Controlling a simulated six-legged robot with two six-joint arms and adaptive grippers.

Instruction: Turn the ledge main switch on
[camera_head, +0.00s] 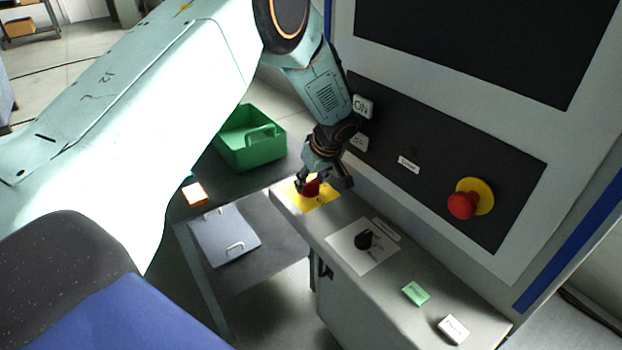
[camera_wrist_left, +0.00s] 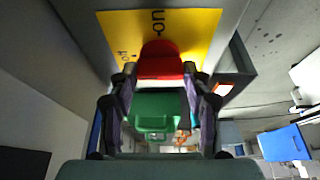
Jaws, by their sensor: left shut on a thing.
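The ledge main switch is a red knob (camera_head: 311,187) on a yellow plate (camera_head: 325,198) at the far left end of the grey ledge. In the left wrist view the red knob (camera_wrist_left: 160,62) sits between the fingers, and the yellow plate (camera_wrist_left: 196,25) shows lettering that includes "on". My left gripper (camera_head: 324,180) reaches down to the knob and is shut on it; it also shows in the left wrist view (camera_wrist_left: 160,85). The fingers partly hide the knob, and I cannot read its exact setting. My right gripper is not in view.
A red emergency button (camera_head: 463,205) sticks out of the panel. A green bin (camera_head: 249,139) and a grey lidded panel (camera_head: 224,237) are to the left.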

